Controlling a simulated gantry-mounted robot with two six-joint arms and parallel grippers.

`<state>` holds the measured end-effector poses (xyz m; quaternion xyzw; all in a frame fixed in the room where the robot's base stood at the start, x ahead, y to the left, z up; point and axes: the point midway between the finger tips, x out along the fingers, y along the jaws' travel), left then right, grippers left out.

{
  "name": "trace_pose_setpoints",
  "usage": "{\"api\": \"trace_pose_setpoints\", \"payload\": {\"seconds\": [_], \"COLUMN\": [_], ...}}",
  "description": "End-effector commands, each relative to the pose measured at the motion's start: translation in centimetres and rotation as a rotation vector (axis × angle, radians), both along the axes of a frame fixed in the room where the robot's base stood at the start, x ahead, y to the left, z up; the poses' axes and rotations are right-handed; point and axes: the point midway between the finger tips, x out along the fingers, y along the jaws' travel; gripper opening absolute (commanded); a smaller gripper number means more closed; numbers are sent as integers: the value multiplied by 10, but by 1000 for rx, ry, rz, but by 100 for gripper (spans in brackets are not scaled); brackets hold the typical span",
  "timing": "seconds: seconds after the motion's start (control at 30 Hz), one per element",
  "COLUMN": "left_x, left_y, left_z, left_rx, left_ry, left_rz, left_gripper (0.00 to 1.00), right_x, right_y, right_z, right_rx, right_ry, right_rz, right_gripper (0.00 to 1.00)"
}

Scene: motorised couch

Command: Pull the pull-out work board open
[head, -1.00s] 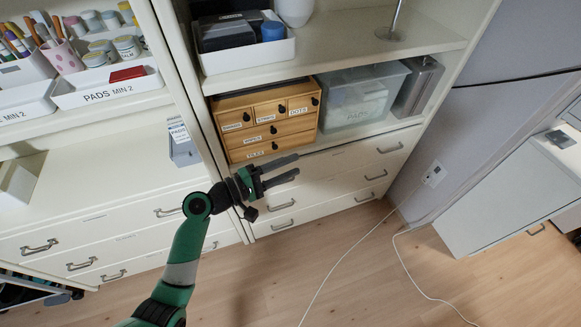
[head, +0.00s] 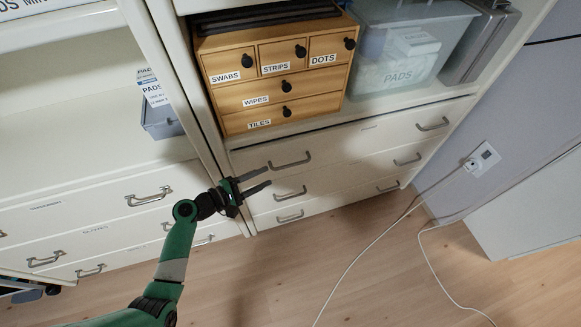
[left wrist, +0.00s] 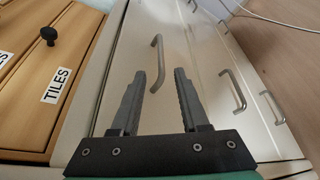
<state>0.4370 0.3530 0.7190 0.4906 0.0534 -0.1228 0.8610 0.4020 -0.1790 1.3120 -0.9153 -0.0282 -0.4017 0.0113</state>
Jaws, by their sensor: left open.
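The right cabinet has wide cream fronts with arched metal handles. Its uppermost front (head: 350,145) has one handle (head: 290,160) near its left end and another (head: 432,123) near its right end. I cannot tell for certain which front is the work board. My left gripper (head: 269,176) is open and empty, just left of and slightly below the near handle in the head view. In the left wrist view its fingers (left wrist: 159,73) point along the cream front, with a handle (left wrist: 157,60) showing between and beyond them. Contact cannot be told. My right gripper is not in view.
A wooden drawer box (head: 270,95) and a clear PADS bin (head: 410,45) stand on the shelf above. More drawers (head: 95,215) are at left. A white cable (head: 350,265) runs over the otherwise open wooden floor (head: 300,285).

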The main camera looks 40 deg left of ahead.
Motion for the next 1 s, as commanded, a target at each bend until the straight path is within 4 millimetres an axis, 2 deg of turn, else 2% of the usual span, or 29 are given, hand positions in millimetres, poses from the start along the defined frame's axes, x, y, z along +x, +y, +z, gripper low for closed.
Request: {"api": "trace_pose_setpoints", "payload": {"seconds": [0.17, 0.4, 0.5, 0.63, 0.87, 0.9, 1.0], "left_x": [30, 81, 96, 105, 107, 107, 107], "left_y": [-6, -15, -17, -18, -18, -18, -18], "left_z": [-11, -22, -25, -25, -23, -23, -23], "left_rx": [2, 2, 0, 1, 1, 0, 0], "left_ry": [-1, -2, -1, 0, 0, 0, 0], "left_rz": [-6, -4, -3, 0, 0, 0, 0], "left_gripper": [45, 45, 45, 45, 45, 43, 25], "right_x": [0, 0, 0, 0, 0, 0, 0], "right_y": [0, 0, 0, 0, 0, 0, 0], "right_z": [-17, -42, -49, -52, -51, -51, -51], "right_rx": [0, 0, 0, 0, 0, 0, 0], "right_ry": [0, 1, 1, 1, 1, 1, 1], "right_rz": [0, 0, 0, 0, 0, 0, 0], "right_gripper": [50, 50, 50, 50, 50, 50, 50]}}
